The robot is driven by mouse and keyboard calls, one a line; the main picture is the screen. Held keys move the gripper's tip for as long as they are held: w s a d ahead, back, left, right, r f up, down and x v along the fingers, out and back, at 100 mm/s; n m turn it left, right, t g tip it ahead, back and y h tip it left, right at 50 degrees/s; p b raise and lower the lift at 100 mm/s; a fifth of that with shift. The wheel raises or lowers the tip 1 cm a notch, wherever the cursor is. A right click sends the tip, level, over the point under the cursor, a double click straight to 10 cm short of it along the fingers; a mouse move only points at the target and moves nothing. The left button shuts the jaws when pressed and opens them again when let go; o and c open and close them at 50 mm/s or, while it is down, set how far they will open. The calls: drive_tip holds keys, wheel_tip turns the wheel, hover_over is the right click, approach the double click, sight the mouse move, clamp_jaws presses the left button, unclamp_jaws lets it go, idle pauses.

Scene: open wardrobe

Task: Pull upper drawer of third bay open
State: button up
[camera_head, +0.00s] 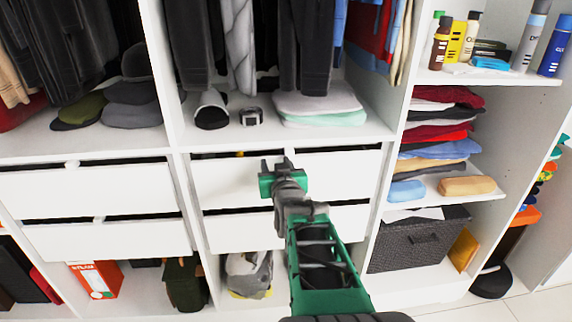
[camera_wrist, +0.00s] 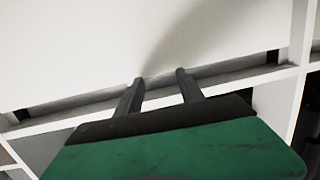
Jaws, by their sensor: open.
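The bay behind my arm has an upper drawer (camera_head: 344,174) with a plain white front and a dark gap along its top edge. A lower drawer (camera_head: 232,230) sits beneath it. My gripper (camera_head: 276,163) is in front of the upper drawer, near the middle of its top edge, and hides part of it. In the wrist view my gripper (camera_wrist: 160,77) has its two dark fingers apart with nothing between them. The fingertips are close to a white panel edge beside a dark gap. I cannot tell whether they touch it.
The bay to the left has two similar drawers (camera_head: 88,190). Above my gripper, a shelf holds folded clothes (camera_head: 318,103) and a cap (camera_head: 212,110). At right are shelves with folded clothes and a dark grey box (camera_head: 418,240). A grey bag (camera_head: 248,274) sits below the drawers.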

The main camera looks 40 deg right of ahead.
sight(290, 153)
drive_tip(key=shift+m+t+h, duration=0.4)
drive_tip(key=shift+h, duration=0.5)
drive_tip(key=d, duration=0.1)
drive_tip(key=s+d, duration=0.1)
drive_tip(key=d+r, duration=0.1)
drive_tip(key=d, duration=0.1)
drive_tip(key=shift+s, duration=0.3)
drive_tip(key=x, duration=0.7)
drive_tip(key=shift+w+d, duration=0.2)
drive_tip(key=shift+w, duration=0.1)
clamp_jaws()
